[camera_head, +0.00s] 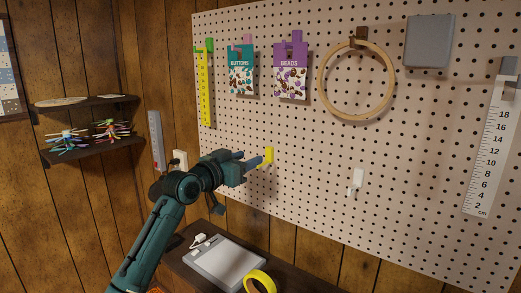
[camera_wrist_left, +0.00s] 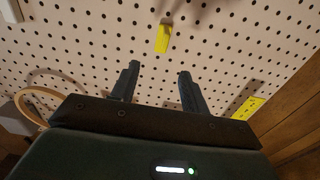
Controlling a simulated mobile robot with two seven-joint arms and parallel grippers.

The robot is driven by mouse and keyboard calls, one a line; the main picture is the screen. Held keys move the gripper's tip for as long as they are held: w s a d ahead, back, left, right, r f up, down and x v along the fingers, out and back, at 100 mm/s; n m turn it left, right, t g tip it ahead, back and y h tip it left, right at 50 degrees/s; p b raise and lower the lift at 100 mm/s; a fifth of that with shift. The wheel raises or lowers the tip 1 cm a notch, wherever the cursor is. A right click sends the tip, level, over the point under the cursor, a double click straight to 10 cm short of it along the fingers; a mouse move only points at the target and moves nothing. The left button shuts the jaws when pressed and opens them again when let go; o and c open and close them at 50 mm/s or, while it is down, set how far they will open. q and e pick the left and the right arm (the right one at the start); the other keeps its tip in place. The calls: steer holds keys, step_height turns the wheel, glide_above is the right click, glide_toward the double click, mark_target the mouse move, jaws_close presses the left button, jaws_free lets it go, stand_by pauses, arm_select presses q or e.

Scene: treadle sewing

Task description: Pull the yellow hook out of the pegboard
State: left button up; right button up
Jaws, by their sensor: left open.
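The yellow hook (camera_head: 269,155) sits in the pegboard (camera_head: 300,190), low and left of the board's middle. It also shows in the left wrist view (camera_wrist_left: 163,38), ahead of the fingertips and roughly centred between them. My left gripper (camera_head: 257,160) is beside the hook in the head view. In the left wrist view the left gripper (camera_wrist_left: 157,75) is open, with its two fingers apart and nothing between them. The fingers appear short of the hook there. My right gripper does not show in either view.
Button (camera_head: 241,78) and bead (camera_head: 291,80) packets, a wooden hoop (camera_head: 322,80), a yellow ruler (camera_head: 205,90) and a white ruler (camera_head: 490,155) hang on the board. A white hook (camera_head: 357,181) is to the right. Below are a grey device (camera_head: 225,264) and yellow tape roll (camera_head: 260,281).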

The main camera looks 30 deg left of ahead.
mark_target(268, 149)
arm_select(q)
steer(key=w, duration=0.2)
steer(key=w+p, duration=0.1)
steer(key=w, duration=0.4)
steer(key=shift+w+d, duration=0.15)
steer(key=shift+d, duration=0.15)
steer(key=shift+w, duration=0.6)
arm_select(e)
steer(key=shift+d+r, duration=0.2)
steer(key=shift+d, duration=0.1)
arm_select(q)
steer(key=shift+c, duration=0.3)
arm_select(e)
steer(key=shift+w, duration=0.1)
